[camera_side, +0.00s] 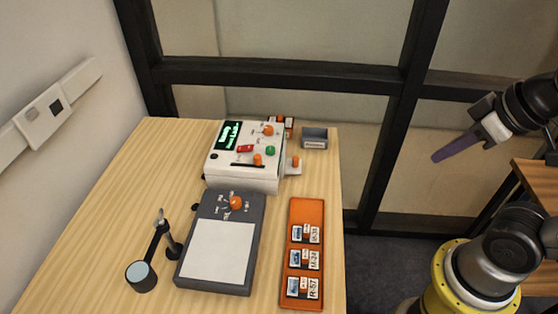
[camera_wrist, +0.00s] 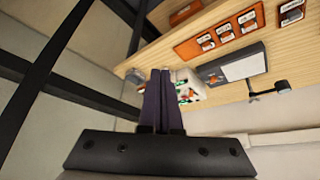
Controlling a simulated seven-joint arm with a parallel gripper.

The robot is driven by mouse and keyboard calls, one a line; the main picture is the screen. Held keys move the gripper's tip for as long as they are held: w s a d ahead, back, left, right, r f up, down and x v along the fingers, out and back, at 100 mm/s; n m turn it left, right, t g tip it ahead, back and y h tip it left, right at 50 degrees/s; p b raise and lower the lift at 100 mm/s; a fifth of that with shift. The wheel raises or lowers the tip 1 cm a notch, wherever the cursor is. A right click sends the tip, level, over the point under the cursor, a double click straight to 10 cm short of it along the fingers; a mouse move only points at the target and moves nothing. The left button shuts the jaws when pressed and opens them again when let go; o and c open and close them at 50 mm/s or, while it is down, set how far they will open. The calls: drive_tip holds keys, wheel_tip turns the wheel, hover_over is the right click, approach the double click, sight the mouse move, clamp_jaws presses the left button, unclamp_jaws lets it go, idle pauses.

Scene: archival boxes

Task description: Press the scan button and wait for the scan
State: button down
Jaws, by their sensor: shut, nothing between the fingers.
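A white scanner-like machine (camera_side: 240,172) stands at the far part of the table, with a lit green display (camera_side: 229,135). Its sloped top carries a green button (camera_side: 270,151), a red switch (camera_side: 245,148) and orange knobs. The labels are too small to read, so I cannot tell which control is the scan button. My gripper (camera_side: 436,158) is shut and empty, in the air well to the right of the table, apart from the machine. In the wrist view my gripper (camera_wrist: 160,72) shows shut dark fingers, which partly hide the machine (camera_wrist: 193,88).
A dark grey flat unit (camera_side: 247,276) with a white pad and orange knob lies in front of the machine. An orange tray (camera_side: 307,211) holds three labelled cards. A small grey bin (camera_side: 315,143) and a jointed lamp-like stand (camera_side: 172,247) are nearby. Black window frames stand behind.

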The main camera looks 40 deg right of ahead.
drive_tip(key=w+d+r+n+t+h, duration=0.3)
drive_tip(key=w+d+r+n, duration=0.2)
drive_tip(key=w+r+n, duration=0.45)
drive_tip(key=n+y, duration=0.2)
drive_tip(key=n, duration=1.4)
hover_over(270, 151)
wheel_tip(270, 151, down, 15)
drive_tip(key=shift+s+f+m, duration=0.2)
drive_tip(key=shift+s+m, duration=0.05)
drive_tip(key=shift+f, duration=0.1)
drive_tip(key=shift+f, duration=4.3)
